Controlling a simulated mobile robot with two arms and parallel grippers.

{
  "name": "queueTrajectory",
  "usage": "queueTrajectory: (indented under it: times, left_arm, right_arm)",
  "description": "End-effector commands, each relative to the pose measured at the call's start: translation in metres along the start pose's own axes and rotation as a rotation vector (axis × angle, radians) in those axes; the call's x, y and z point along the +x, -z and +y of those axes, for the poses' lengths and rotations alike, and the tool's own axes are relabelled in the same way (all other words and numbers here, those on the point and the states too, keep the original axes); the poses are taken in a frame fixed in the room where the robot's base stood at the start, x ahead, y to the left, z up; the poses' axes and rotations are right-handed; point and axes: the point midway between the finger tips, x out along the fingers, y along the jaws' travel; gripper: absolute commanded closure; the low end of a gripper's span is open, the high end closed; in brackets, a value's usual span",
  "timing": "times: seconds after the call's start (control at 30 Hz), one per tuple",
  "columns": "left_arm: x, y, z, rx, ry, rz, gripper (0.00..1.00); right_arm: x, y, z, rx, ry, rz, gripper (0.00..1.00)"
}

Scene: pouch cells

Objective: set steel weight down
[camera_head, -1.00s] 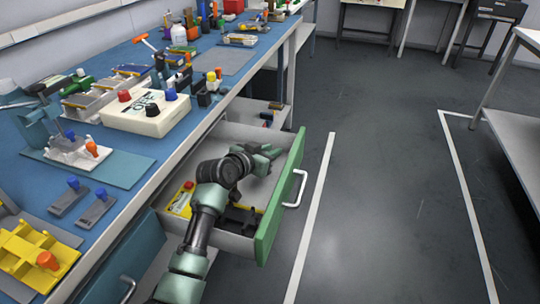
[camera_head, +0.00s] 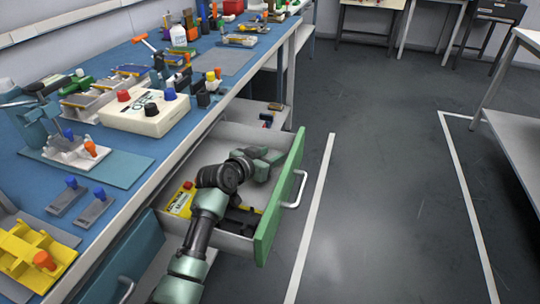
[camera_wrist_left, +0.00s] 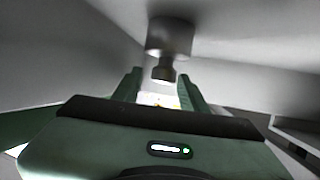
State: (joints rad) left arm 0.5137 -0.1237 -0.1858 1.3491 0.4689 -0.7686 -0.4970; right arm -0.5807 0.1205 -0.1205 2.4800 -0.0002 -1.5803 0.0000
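The steel weight (camera_wrist_left: 168,38) is a grey cylinder with a narrow neck and a small knob. In the left wrist view it stands just beyond my left fingertips, with its knob toward the gripper. My left gripper (camera_wrist_left: 160,84) has its fingers apart, with a visible gap on both sides of the knob. In the head view my left gripper (camera_head: 266,157) is inside the open drawer, near its far end and green front. I cannot make out the weight there. My right gripper is not in view.
The green-fronted drawer (camera_head: 281,195) is pulled out under the blue workbench (camera_head: 120,168). A yellow item (camera_head: 181,204) and dark parts lie in its near end. The bench top is crowded with a white control box (camera_head: 146,119) and fixtures. The floor at right is clear.

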Motion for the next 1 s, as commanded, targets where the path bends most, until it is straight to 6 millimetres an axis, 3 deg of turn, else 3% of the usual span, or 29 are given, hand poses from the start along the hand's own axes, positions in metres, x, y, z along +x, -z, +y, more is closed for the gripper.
queueTrajectory:
  times: [0.2, 0.37, 0.57, 0.8, 1.0]
  left_arm:
    - [0.000, -0.002, 0.000, -0.001, 0.000, -0.005, 0.57]
    - [-0.006, 0.014, 0.001, -0.002, -0.002, -0.002, 0.57]
    - [-0.045, 0.011, -0.001, 0.001, 0.002, -0.004, 0.57]
    - [-0.096, 0.011, 0.000, 0.002, 0.000, -0.003, 0.57]
    - [-0.119, 0.010, 0.000, 0.001, 0.000, -0.003, 0.57]
  right_arm:
    - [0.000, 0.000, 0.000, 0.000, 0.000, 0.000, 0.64]
    - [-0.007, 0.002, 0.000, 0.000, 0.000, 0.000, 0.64]
    - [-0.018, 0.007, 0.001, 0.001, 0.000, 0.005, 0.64]
    - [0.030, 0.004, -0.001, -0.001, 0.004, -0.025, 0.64]
    - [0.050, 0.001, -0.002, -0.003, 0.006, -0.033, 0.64]
